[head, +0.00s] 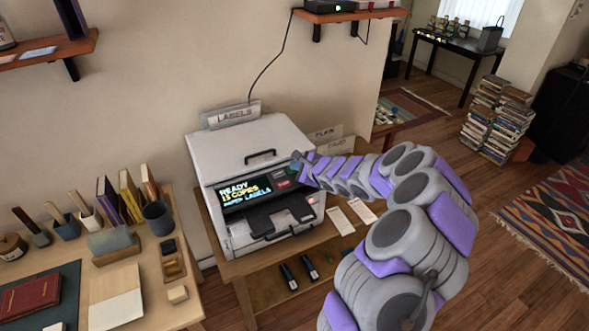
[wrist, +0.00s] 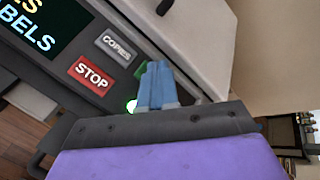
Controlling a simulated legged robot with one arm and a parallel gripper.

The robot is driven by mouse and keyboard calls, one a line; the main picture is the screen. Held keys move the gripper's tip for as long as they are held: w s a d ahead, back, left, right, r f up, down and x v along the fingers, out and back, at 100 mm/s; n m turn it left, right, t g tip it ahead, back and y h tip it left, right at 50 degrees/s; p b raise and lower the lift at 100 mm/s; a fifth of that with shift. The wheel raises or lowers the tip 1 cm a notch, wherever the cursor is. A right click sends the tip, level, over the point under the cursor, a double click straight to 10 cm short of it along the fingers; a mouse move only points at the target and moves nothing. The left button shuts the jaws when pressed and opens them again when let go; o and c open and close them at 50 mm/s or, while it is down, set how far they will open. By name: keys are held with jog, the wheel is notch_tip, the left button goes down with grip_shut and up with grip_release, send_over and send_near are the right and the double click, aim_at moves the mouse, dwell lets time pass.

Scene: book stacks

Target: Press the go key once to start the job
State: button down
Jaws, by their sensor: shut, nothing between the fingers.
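The printer (head: 240,150) stands on a small wooden table, with a "LABELS" sign behind its top. Its dark screen (head: 246,192) reads "READY" and a copies line that looks like 13. In the wrist view the panel has a grey COPIES key (wrist: 116,46) and a red STOP key (wrist: 90,75). A green key (wrist: 140,71), likely the go key, shows only at its edge behind my fingers. A green light (wrist: 130,106) glows beside them. My gripper (wrist: 158,68) is shut and empty, its blue fingertips over the green key; I cannot tell whether they touch. My gripper also shows in the head view (head: 297,160).
A desk with books, pots and a red book (head: 30,296) stands at the left. Paper slips (head: 341,220) lie on the printer's table (head: 240,266), right of the printer. A wall shelf (head: 350,14) hangs above. Book stacks (head: 497,120) stand on the floor at right.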

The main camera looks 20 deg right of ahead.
dwell(0.4)
jog(key=shift+s+r, duration=0.15)
jog(key=shift+r, duration=0.35)
jog(key=shift+r, duration=0.1)
jog(key=shift+s+r+p, duration=0.3)
jog(key=shift+r+p, duration=0.3)
jog(key=shift+r, duration=0.35)
jog(key=shift+s+r+p, duration=0.35)
jog(key=shift+r+p, duration=0.25)
jog(key=shift+r, duration=0.3)
jog(key=shift+s+r+p, duration=0.3)
jog(key=shift+r+p, duration=0.3)
jog(key=shift+r, duration=0.35)
jog(key=shift+d, duration=0.1)
